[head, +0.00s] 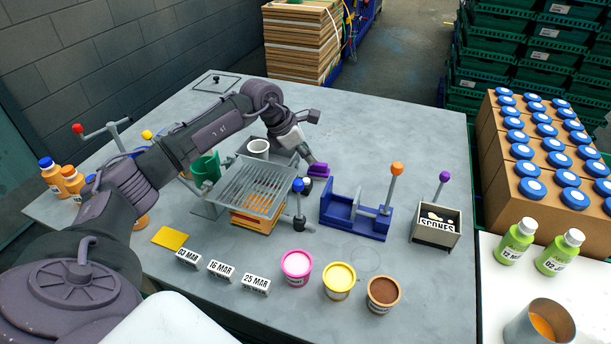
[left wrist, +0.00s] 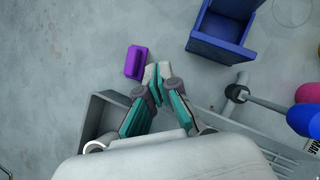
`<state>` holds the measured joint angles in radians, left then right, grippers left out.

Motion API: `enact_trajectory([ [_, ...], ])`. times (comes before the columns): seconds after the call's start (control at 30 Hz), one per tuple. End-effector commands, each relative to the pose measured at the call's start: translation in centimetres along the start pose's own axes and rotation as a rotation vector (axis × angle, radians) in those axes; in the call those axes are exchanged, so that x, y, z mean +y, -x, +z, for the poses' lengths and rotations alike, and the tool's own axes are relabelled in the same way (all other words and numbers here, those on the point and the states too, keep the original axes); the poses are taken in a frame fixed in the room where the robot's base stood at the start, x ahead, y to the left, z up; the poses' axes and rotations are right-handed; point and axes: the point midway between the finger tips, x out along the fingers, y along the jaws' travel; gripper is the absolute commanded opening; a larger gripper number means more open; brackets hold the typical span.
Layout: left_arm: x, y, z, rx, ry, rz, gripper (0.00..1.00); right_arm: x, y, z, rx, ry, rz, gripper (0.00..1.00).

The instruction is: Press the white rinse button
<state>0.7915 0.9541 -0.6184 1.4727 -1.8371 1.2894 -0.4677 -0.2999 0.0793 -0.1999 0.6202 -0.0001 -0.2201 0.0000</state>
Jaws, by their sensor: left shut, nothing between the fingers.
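My left gripper (head: 311,160) reaches over the back of the grey draining rack, its fingers pointing down beside a small purple block (head: 318,171). In the left wrist view the teal-and-grey fingers of the left gripper (left wrist: 157,72) are closed together and empty. There the purple block (left wrist: 136,62) lies just left of the fingertips, with a small gap in the picture. I cannot clearly make out a white rinse button; the gripper may hide it. My right gripper is not in view.
The slatted rack (head: 250,185) and a blue-knobbed lever (head: 298,185) stand close to the gripper. A blue press fixture (head: 340,212) is to the right, then a scones box (head: 437,226). Tubs, date blocks and a yellow card (head: 170,238) line the front.

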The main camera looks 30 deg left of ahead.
Motion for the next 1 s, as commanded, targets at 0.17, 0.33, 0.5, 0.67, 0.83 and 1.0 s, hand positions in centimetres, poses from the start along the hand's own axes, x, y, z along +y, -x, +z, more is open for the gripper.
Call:
enact_trajectory([
  [0.17, -0.5, 1.2, 0.7, 0.084, -0.535, 0.000, 0.00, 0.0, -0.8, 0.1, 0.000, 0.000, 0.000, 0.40],
  [0.33, -0.9, 2.7, 1.1, 0.173, -1.034, -0.031, 0.00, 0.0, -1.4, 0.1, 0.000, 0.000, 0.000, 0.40],
  [0.5, -1.1, 4.4, 1.4, 0.267, -1.515, -0.097, 0.00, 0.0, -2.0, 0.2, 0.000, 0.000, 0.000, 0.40],
  [0.67, -1.1, 5.9, 1.6, 0.340, -1.884, -0.180, 0.00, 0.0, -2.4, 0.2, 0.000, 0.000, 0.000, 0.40],
  [0.83, -1.2, 7.0, 1.6, 0.386, -2.120, -0.254, 0.00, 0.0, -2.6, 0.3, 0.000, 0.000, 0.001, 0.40],
  [1.0, -1.2, 7.4, 1.7, 0.400, -2.204, -0.284, 0.00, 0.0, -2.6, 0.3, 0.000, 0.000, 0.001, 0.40],
])
